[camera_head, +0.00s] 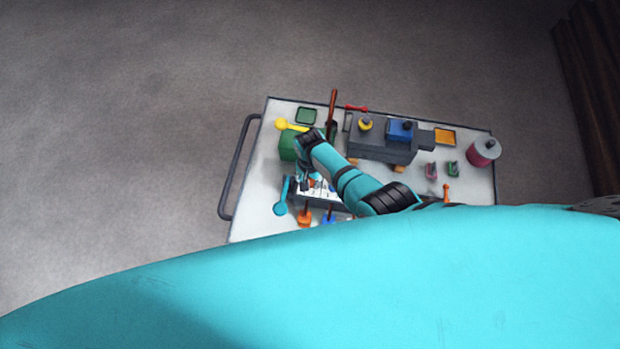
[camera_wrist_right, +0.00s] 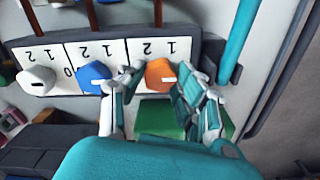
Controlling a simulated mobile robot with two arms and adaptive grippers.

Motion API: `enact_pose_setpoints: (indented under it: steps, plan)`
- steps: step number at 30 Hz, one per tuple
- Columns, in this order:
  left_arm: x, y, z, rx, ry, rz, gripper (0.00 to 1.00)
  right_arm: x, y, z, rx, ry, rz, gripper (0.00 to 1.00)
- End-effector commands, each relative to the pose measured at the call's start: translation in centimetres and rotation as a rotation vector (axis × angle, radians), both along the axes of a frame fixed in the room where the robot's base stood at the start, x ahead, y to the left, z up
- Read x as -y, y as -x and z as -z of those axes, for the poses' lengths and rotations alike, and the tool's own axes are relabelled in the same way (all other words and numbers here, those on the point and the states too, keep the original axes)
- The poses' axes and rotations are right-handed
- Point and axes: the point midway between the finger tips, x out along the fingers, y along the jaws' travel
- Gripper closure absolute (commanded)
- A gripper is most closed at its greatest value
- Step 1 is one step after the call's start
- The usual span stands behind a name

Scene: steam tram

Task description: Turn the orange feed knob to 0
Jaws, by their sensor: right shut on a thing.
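The orange feed knob (camera_wrist_right: 158,73) sits on a white dial panel (camera_wrist_right: 140,50) in the right wrist view. A short white mark on the knob points right in the picture. The numbers 1 and 2 show upside down above it; the 0 cannot be seen, and a finger covers the panel on the right. My right gripper (camera_wrist_right: 163,82) is shut on the orange knob, one finger on either side. In the head view the right gripper (camera_head: 312,180) reaches down over the panel, and the arm hides much of it. My left gripper is not in view.
A blue knob (camera_wrist_right: 93,77) and a white knob (camera_wrist_right: 37,80) sit left of the orange one. A teal lever (camera_wrist_right: 240,35) stands close on the right. A green block (camera_head: 289,145), yellow lever (camera_head: 283,125) and dark engine (camera_head: 375,148) stand on the cart.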

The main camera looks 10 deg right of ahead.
Motion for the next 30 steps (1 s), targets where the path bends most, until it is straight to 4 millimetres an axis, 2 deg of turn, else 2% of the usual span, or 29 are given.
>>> enact_pose_setpoints:
  steps: [2, 3, 8, 20, 26, 30]
  plan:
    - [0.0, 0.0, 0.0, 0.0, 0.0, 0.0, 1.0, 0.0, -0.3, -0.2, 0.007, 0.0, 0.002, 0.98]
    - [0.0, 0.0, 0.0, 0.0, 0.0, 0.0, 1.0, 0.0, -0.3, -0.2, 0.007, 0.0, 0.002, 0.62]
    - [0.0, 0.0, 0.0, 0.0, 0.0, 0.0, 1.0, 0.0, -0.2, -0.1, 0.005, -0.001, 0.001, 0.43]
    - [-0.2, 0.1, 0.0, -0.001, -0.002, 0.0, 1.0, 0.0, -0.1, -0.6, 0.003, -0.001, 0.0, 0.43]
    - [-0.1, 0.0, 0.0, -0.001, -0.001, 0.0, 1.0, 0.0, -0.1, -2.8, 0.005, -0.002, 0.001, 0.43]
    - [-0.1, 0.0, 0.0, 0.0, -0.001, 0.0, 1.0, 0.0, -0.2, -5.4, 0.008, -0.003, 0.001, 0.43]
